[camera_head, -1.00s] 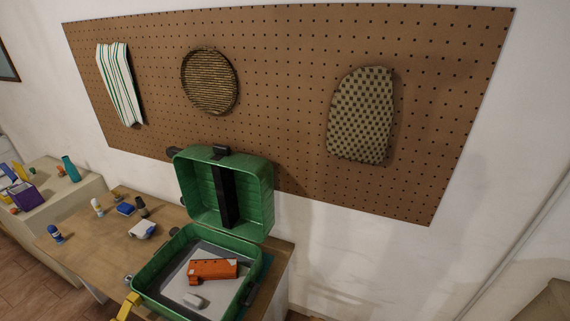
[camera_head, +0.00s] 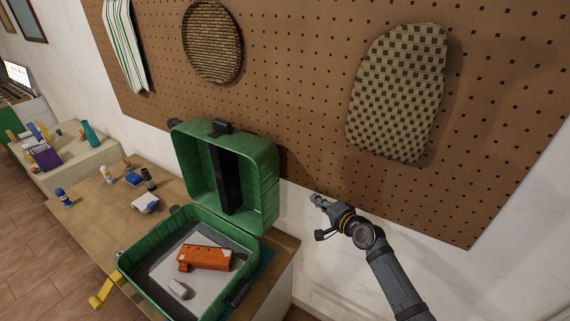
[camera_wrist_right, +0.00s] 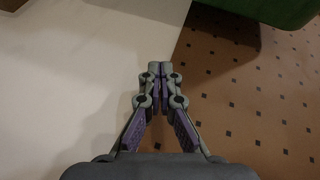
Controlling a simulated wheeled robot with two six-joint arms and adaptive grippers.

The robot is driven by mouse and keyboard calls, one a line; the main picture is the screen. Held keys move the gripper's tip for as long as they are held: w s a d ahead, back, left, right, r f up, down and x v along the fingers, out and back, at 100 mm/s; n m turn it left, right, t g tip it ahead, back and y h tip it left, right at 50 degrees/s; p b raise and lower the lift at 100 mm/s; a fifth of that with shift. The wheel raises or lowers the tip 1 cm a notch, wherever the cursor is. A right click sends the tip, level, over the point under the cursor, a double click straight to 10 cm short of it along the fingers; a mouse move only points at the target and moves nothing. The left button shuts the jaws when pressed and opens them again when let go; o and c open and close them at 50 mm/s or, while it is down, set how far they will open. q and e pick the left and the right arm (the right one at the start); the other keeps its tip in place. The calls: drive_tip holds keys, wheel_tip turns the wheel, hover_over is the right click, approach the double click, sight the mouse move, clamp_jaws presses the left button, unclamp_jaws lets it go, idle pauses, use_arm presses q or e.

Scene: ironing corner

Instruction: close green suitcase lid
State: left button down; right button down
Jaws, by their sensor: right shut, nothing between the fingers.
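The green suitcase (camera_head: 133,270) stands open on the wooden table. Its lid (camera_head: 259,180) is raised upright at the back, with a black strip down its inside. An orange tool-like item (camera_head: 205,257) and a small light-grey item (camera_head: 179,289) lie in the base. My right gripper (camera_head: 318,199) is shut and empty, to the right of the lid and apart from it, in front of the pegboard. In the right wrist view its fingertips (camera_wrist_right: 160,67) are together, and a green edge, likely the lid (camera_wrist_right: 255,8), shows at the top right. My left gripper is not seen.
Several small items, including a white one (camera_head: 146,203), stand on the table (camera_head: 98,228) left of the suitcase. The pegboard (camera_head: 310,110) close behind holds a checked pad (camera_head: 398,92), a round woven mat (camera_head: 212,42) and a striped cloth (camera_head: 124,45). A yellow piece (camera_head: 103,290) sits at the front left.

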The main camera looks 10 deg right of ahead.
drive_tip(key=a+r+t+y, duration=0.2)
drive_tip(key=a+r+y, duration=0.15)
drive_tip(key=r, duration=0.95)
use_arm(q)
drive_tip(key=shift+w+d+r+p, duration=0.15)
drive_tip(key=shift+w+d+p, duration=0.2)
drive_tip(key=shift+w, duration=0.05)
use_arm(e)
drive_tip(key=x, duration=1)
drive_tip(key=shift+a+m, duration=0.3)
drive_tip(key=shift+a, duration=0.05)
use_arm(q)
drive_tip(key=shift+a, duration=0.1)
use_arm(e)
drive_tip(key=shift+s, duration=0.1)
